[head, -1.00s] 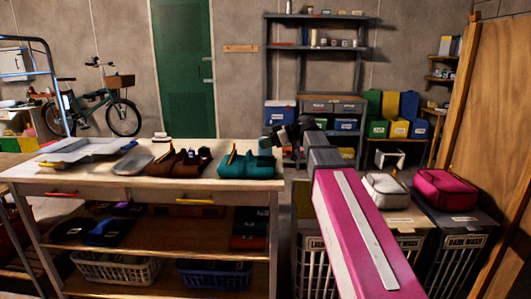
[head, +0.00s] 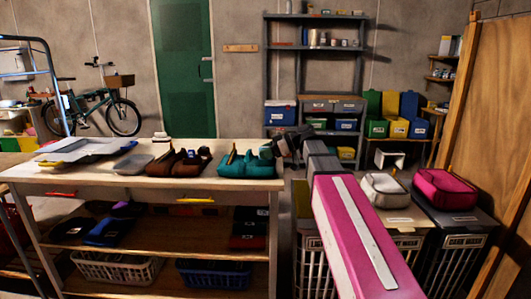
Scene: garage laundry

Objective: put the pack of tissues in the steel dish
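A shallow grey metallic dish (head: 133,163), which looks like the steel dish, lies on the workbench top left of a brown bag-like item. A small white item with a dark reddish base (head: 161,137) stands at the bench's back edge; it may be the pack of tissues, but it is too small to be sure. My gripper (head: 272,150) is at the far end of my pink arm, by the bench's right end, beside the teal item. Its fingers are too dark and small to tell whether they are open or hold anything.
The workbench (head: 110,180) also bears a larger grey tray (head: 75,150), the brown item (head: 180,163) and a teal item (head: 248,165). Hampers with a white bag (head: 385,190) and a pink bag (head: 445,189) stand right of my arm. Shelving (head: 315,60) stands behind.

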